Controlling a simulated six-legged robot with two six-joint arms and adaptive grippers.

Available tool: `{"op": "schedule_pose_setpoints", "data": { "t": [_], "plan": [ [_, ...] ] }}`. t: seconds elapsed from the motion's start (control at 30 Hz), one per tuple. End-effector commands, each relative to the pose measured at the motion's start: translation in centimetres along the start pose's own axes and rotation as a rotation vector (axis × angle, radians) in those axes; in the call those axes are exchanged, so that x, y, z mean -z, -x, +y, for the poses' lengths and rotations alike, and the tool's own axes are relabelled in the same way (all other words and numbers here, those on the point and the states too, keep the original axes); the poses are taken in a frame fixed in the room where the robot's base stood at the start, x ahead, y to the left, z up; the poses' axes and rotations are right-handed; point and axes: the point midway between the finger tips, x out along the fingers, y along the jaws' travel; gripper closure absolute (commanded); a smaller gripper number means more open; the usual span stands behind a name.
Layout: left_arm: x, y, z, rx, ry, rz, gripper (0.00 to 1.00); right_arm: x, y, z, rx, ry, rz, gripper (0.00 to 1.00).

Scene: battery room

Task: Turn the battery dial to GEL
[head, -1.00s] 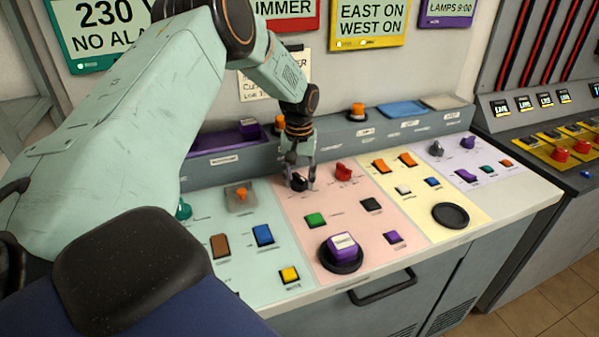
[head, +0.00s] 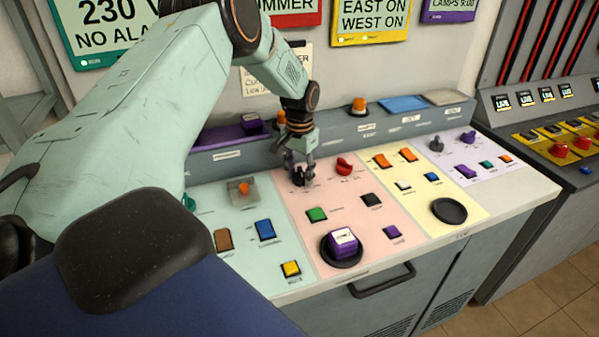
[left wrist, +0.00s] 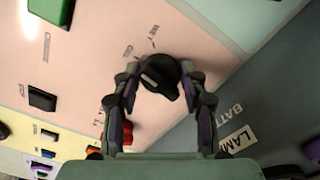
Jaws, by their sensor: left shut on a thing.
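The black battery dial (left wrist: 160,76) sits on the pink panel, with small labels beside it in the left wrist view; one reads like WET and another like GEL, but the print is small. In the head view the dial (head: 300,181) is partly hidden by my fingers. My left gripper (head: 299,172) points down over it with its fingers closed on the dial's sides. In the left wrist view both fingertips (left wrist: 161,82) flank the dial. Which label the dial's pointer faces I cannot tell. My right gripper is not in view.
A red knob (head: 344,166) stands just right of the dial. A green switch (head: 316,215), a black switch (head: 371,200) and a purple block (head: 342,241) on a round pad are nearer the front. A grey ledge (head: 345,132) runs behind the panel.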

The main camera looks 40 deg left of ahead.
Motion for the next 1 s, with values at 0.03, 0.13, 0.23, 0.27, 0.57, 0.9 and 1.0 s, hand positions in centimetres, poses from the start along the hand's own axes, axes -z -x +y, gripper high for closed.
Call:
{"op": "schedule_pose_setpoints", "data": {
  "t": [0.03,0.13,0.23,0.27,0.57,0.9,1.0],
  "plan": [
    [0.4,0.2,-0.1,0.002,0.000,0.013,0.89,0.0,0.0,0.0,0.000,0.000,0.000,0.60],
    [0.4,0.2,-0.1,0.002,0.001,0.014,0.89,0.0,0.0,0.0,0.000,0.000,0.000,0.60],
    [0.4,0.2,-0.1,0.002,0.001,0.014,0.89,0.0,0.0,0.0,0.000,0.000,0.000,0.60],
    [0.4,0.2,0.0,0.002,0.001,0.014,0.89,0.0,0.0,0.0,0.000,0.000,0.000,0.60],
    [0.2,0.1,0.0,0.001,0.001,0.007,0.35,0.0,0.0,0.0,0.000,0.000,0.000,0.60],
    [0.1,0.5,0.0,-0.001,0.002,0.005,0.35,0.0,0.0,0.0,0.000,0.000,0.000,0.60],
    [0.2,1.8,0.0,-0.002,0.002,0.008,0.35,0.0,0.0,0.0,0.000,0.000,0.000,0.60]
  ]
}}
